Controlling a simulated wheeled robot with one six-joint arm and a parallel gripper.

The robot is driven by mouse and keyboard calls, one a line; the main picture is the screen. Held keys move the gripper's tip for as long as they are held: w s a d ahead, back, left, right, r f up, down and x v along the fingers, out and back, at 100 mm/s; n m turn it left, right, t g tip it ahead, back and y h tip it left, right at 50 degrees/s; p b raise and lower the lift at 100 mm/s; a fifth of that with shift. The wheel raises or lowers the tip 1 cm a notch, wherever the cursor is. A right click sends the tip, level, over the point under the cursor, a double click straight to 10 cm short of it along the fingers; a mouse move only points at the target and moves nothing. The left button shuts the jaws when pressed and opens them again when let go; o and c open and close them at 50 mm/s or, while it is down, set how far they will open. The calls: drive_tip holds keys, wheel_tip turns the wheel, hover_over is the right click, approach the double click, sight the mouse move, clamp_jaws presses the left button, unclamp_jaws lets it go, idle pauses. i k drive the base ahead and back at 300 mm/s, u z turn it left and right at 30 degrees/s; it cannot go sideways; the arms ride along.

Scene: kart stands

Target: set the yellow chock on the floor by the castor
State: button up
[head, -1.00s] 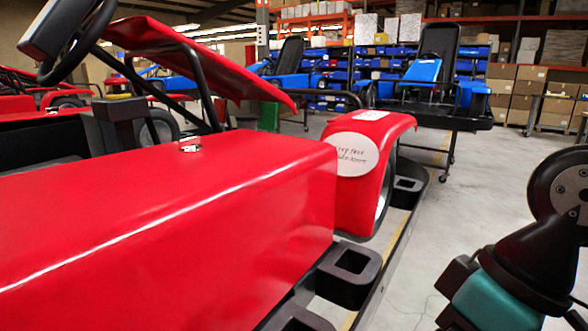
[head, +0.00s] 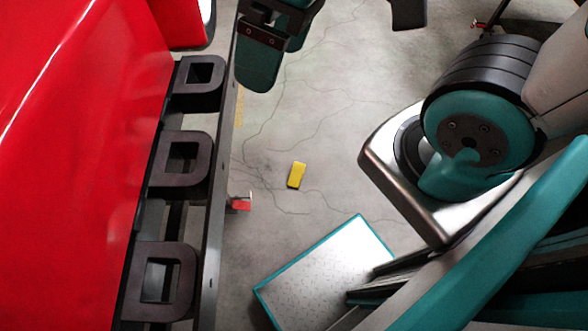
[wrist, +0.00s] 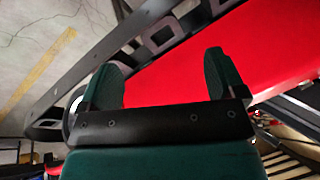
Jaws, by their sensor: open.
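The yellow chock (head: 297,175) is a small block lying on the grey floor in the head view. A small castor with a red part (head: 240,203) shows at the edge of the kart stand, left of the chock and a little nearer. A strip of bare floor separates the two. The castor's wheel is mostly hidden under the rail. My gripper (head: 278,62) is near the top of the head view, beyond the chock and apart from it. In the wrist view my gripper (wrist: 162,72) has its two green fingers spread with nothing between them. The chock is not in the wrist view.
The stand's dark rail (head: 218,165) with several square-holed brackets runs along the left, beside the red kart body (head: 75,170). Another stand's castor with a red part (head: 479,23) is at the top right. The floor around the chock is clear.

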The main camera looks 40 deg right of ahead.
sight(299, 169)
drive_tip(key=u, duration=0.55)
drive_tip(key=k, duration=1.3)
drive_tip(key=z, duration=0.1)
drive_tip(key=i, duration=0.8)
drive_tip(key=u, duration=0.05)
